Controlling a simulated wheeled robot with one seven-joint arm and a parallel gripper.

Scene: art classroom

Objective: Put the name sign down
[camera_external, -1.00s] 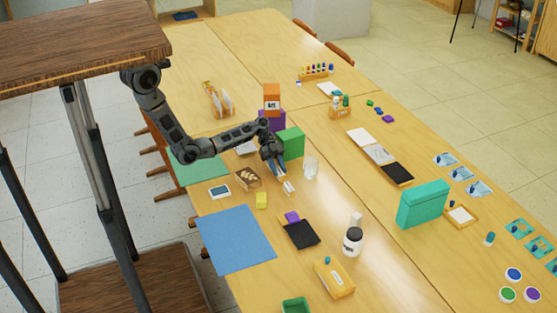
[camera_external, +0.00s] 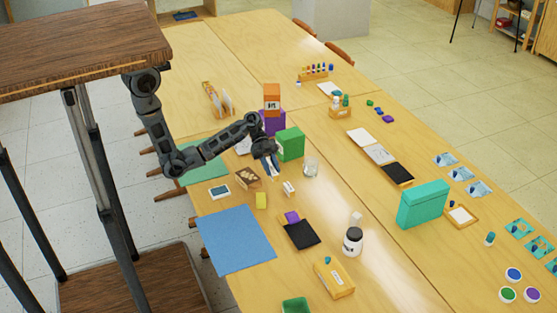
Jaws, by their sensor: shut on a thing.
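My gripper (camera_external: 272,165) points down over the near table, just left of the green box (camera_external: 290,144). It is shut on a small pale thing, taken to be the name sign (camera_external: 265,147), which shows as a whitish patch by the fingers. The arm's end hides much of it, so its outline and any writing cannot be read. The gripper appears to be above the tabletop. A small white block with a dark mark (camera_external: 288,187) stands on the table below and right of the fingertips.
A clear glass (camera_external: 311,167) stands to the right. A brown patterned box (camera_external: 247,177) and a yellow block (camera_external: 261,200) are in front. Bare wood (camera_external: 335,205) lies right of the white block.

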